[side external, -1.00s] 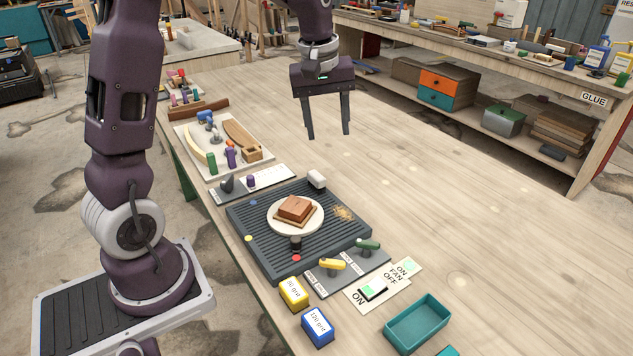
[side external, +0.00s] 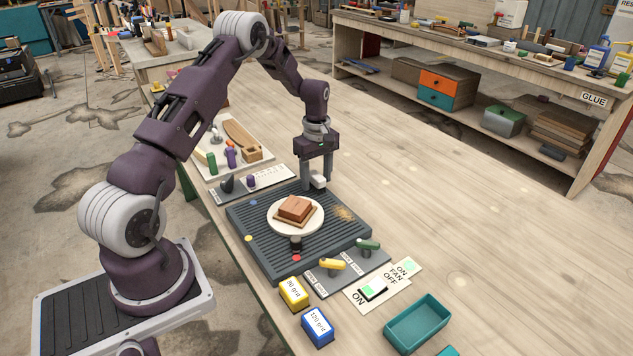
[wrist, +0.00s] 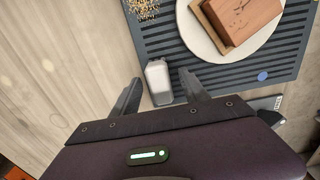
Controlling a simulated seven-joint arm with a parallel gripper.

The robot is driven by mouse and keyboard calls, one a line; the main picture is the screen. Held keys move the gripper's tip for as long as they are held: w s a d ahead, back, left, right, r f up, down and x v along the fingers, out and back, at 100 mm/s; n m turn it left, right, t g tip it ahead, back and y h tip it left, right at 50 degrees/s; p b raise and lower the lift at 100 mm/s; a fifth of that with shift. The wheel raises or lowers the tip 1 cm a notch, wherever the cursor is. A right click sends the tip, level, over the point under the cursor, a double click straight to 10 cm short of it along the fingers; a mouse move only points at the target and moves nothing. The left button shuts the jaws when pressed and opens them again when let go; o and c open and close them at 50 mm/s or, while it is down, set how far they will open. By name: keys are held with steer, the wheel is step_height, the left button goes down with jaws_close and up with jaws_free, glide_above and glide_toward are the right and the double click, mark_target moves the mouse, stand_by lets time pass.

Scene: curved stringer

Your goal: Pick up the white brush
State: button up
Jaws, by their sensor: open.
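The white brush (side external: 319,182) is a small white block at the far edge of the dark ribbed downdraft panel. My gripper (side external: 317,188) is lowered over it, with its fingers pointing down on either side of the brush. In the wrist view the brush (wrist: 158,80) lies between the two open fingertips (wrist: 160,88), with a visible gap on each side. The fingers do not appear to touch it. In the side view the near finger partly hides the brush.
A round white plate (side external: 273,217) with a brown wooden block (side external: 296,208) sits on the ribbed panel (side external: 262,255). Tan shavings (side external: 343,213) lie on the panel beside it. A tray with curved wooden parts (side external: 240,138) stands behind. The table to the right is clear.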

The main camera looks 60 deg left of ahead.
mark_target(317, 175)
jaws_close()
steer(key=shift+r, duration=0.1)
step_height(317, 175, up, 10)
steer(key=shift+f, duration=0.1)
